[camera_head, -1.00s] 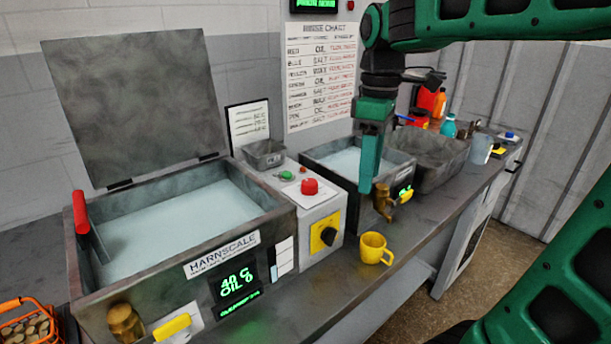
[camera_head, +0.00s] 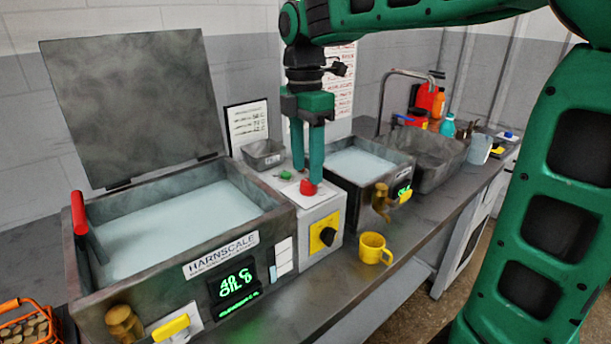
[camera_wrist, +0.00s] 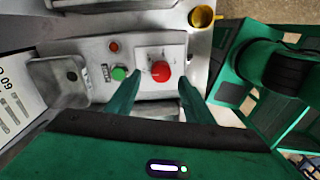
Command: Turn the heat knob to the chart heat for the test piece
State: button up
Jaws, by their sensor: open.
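A red knob (camera_head: 308,187) sits on a pale plate on top of the control box beside the large bath; it also shows in the wrist view (camera_wrist: 161,71). My gripper (camera_head: 307,176) points down just above it, open, its fingers either side of the red knob in the wrist view (camera_wrist: 158,85). Contact cannot be told. A black knob on a yellow plate (camera_head: 325,236) is on the box's front. Which one is the heat knob is not readable. The wall chart (camera_head: 342,85) is partly hidden by my arm. No test piece is identifiable.
A green button (camera_head: 286,175) is close beside my fingers. The large bath (camera_head: 190,270) has a raised lid and a display reading 40 C, OIL. A smaller bath (camera_head: 345,187) stands right. A yellow cup (camera_head: 374,248) is near the bench edge. An orange basket (camera_head: 25,330) is front left.

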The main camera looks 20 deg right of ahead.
aim_at(307, 181)
jog(key=shift+f, duration=1.6)
jog(key=c, duration=1)
jog(key=shift+c, duration=0.2)
